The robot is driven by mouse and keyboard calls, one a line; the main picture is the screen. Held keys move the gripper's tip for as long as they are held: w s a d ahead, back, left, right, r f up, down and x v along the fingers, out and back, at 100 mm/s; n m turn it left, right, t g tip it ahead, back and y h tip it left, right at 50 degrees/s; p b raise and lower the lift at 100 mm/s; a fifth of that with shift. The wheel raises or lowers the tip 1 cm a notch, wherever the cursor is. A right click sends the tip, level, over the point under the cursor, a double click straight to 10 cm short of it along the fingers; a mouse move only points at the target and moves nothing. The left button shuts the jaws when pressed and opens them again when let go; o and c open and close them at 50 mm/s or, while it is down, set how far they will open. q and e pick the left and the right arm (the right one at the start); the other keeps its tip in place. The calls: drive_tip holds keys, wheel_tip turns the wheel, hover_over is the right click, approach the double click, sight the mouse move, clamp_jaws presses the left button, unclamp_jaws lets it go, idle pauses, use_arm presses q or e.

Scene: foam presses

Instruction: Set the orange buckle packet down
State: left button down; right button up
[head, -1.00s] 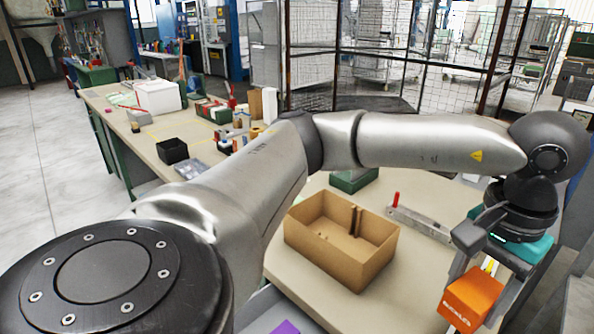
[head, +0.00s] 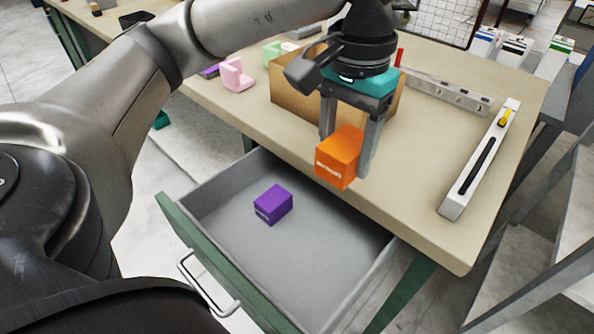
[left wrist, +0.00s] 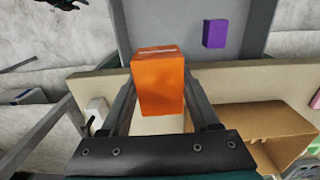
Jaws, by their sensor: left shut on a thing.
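The orange buckle packet (head: 339,157) is a small orange box with a pale label strip. My left gripper (head: 348,146) is shut on it and holds it near the table's front edge, beside the open drawer. In the left wrist view the packet (left wrist: 158,82) sits between the two fingers, with the table edge behind it. Whether its underside touches anything cannot be told. My right gripper is not in view.
An open grey drawer (head: 310,248) holds a purple box (head: 273,204); the rest of its floor is bare. A cardboard box (head: 292,98) stands behind the gripper. A level (head: 482,160) lies on the table (head: 428,140) at the right, with bare tabletop between.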

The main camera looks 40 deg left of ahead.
use_arm(q)
drive_tip(key=shift+s+a+f+b, duration=0.15)
drive_tip(key=shift+f+b, duration=0.35)
drive_tip(key=shift+f, duration=0.15)
drive_tip(key=shift+s+a+f+b, duration=0.15)
drive_tip(key=shift+f+b, duration=0.35)
drive_tip(key=shift+f, duration=0.1)
drive_tip(key=shift+s+a+f+b, duration=0.1)
drive_tip(key=shift+s+f+b, duration=0.05)
drive_tip(key=shift+f+b, duration=0.4)
drive_tip(key=b, duration=0.5)
hover_over(323, 250)
wheel_tip(323, 250, down, 15)
drive_tip(key=shift+r, duration=0.2)
drive_tip(key=shift+f+b, duration=0.8)
drive_tip(key=shift+f, duration=1.6)
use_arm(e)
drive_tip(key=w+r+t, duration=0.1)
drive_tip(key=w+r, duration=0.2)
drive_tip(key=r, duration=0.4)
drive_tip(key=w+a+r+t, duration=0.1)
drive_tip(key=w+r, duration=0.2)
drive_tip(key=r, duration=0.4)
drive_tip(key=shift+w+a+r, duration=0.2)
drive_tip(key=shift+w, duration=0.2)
